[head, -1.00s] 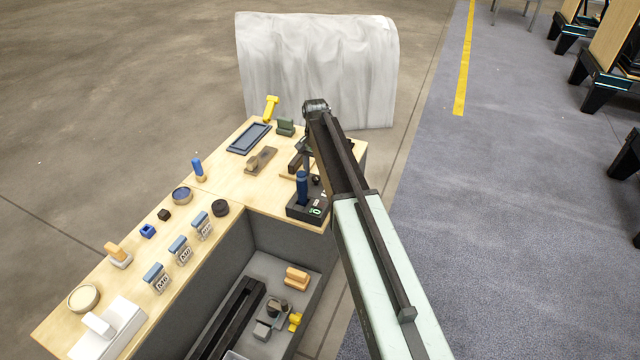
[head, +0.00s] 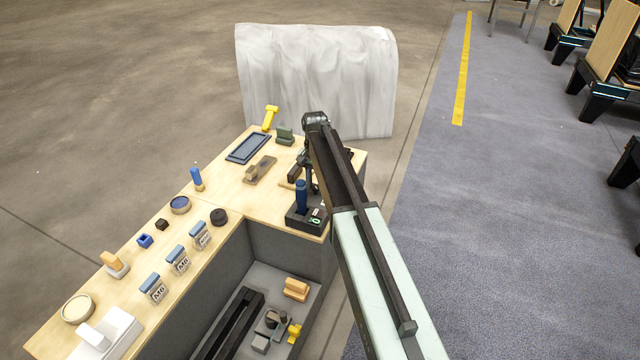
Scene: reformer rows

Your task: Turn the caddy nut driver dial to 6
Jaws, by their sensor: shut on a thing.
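The nut driver caddy is a dark block (head: 296,219) on the right part of the wooden bench top. A blue-handled driver (head: 301,198) stands upright in it. A small pale label with a green mark (head: 315,220) shows on its front right; I cannot read the digit surely. My gripper (head: 312,186) points down at the caddy just right of and behind the blue handle. It is shut on the dial, which is mostly hidden by the fingers and my arm.
Several tagged blue-topped holders (head: 178,260) line the left bench. A white covered block (head: 315,75) stands beyond.

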